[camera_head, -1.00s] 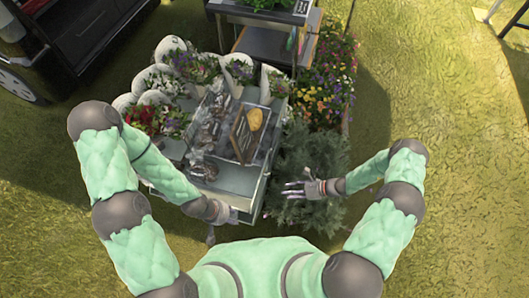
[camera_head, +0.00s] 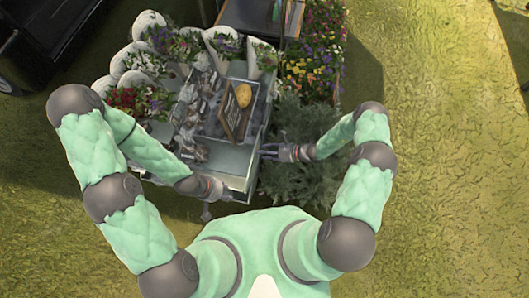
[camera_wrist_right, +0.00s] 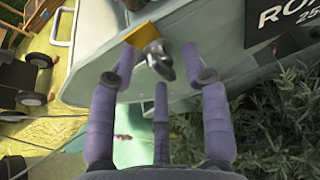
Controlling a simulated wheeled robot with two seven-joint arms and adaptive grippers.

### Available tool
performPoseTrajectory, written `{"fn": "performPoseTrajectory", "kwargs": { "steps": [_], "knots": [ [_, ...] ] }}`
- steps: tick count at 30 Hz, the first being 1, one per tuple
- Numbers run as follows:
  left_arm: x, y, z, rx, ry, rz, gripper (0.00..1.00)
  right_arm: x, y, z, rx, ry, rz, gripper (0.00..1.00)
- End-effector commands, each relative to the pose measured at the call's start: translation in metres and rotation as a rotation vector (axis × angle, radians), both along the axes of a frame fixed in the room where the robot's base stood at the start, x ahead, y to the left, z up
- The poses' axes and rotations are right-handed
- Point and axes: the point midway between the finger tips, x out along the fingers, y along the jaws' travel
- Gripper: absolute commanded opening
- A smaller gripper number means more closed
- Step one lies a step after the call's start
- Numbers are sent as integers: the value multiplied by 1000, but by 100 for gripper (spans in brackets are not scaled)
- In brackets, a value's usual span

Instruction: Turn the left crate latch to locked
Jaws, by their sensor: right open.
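In the right wrist view, a grey metal latch knob (camera_wrist_right: 165,70) sits by a yellow plate (camera_wrist_right: 142,34) on a pale grey-green crate wall (camera_wrist_right: 90,72). I cannot tell from these frames whether it is the left latch or how it is turned. My right gripper (camera_wrist_right: 160,58) is open, its fingers spread around the knob; contact is unclear. In the head view my right gripper (camera_head: 268,152) is at the right side of the pale stand (camera_head: 231,160). My left gripper (camera_head: 222,195) is by the stand's front edge, its finger state too small to tell.
White pots of flowers (camera_head: 148,22) stand at the stand's back and left. A wooden-framed tray (camera_head: 234,125) with a yellow item lies on top. Green foliage (camera_head: 290,175) crowds my right gripper. A dark sign (camera_wrist_right: 285,22) is on the crate wall. Open grass lies to the right.

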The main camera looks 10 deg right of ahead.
Motion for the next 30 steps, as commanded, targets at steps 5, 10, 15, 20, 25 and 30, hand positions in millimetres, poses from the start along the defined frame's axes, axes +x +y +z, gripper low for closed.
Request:
{"fn": "performPoseTrajectory", "kwargs": {
  "steps": [5, 10, 15, 20, 25, 30],
  "knots": [
    [0, 0, -2, 0, 0, 0, 40, 2, 5, -2, 0, 0, 1, 48],
    [0, 0, -1, 0, 0, 0, 40, 2, 5, -2, 0, 0, 1, 48],
    [0, 0, -1, 0, 0, 0, 40, 2, 5, -2, 0, 0, 1, 11],
    [0, 0, -1, 0, 0, 0, 40, 2, 5, -2, 0, -1, 0, 0],
    [0, 0, -3, 0, 0, 0, 40, 3, 4, -2, 3, 8, 0, 0],
    [0, 0, -7, 0, 0, 0, 40, 5, 3, -2, 22, 53, -1, 0]
  ]
}}
